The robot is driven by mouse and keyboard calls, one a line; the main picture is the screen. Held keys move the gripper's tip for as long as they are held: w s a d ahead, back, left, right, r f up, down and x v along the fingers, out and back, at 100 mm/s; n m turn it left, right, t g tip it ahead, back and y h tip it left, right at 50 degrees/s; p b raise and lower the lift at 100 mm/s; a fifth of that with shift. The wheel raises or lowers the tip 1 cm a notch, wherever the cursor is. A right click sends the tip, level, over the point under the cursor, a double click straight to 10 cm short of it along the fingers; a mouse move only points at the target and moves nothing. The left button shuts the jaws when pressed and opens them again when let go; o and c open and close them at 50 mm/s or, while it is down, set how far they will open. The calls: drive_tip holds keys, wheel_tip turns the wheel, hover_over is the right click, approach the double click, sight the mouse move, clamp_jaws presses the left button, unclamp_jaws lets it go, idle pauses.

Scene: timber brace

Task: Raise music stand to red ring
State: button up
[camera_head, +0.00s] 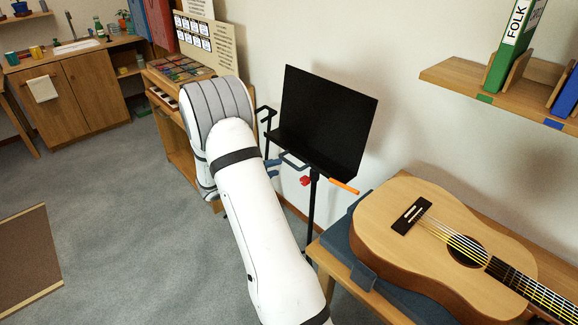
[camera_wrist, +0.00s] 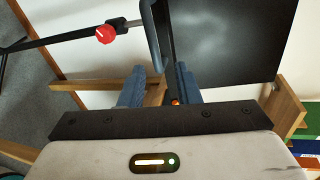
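The music stand has a black desk (camera_head: 325,115), a dark upright pole (camera_head: 312,215) and a grey loop handle (camera_head: 293,160) at the desk's lower edge. A red knob (camera_head: 305,181) sits on the pole; it also shows in the wrist view (camera_wrist: 106,33). I cannot make out a separate red ring.
An orange stick (camera_head: 343,186) lies at the desk's lower right edge. A shelf with binders (camera_head: 510,45) hangs above. A dark bracket (camera_head: 265,112) stands left of the desk.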

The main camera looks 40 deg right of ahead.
sight(290, 162)
drive_tip(key=shift+n+t, duration=0.3)
drive_tip(key=shift+n, duration=0.5)
drive_tip(key=x, duration=0.5)
drive_tip(key=w+x, duration=0.1)
drive_tip(key=x, duration=0.2)
drive_tip(key=shift+d+f, duration=0.2)
drive_tip(key=shift+f, duration=0.25)
drive_tip(key=shift+c, duration=0.5)
clamp_jaws()
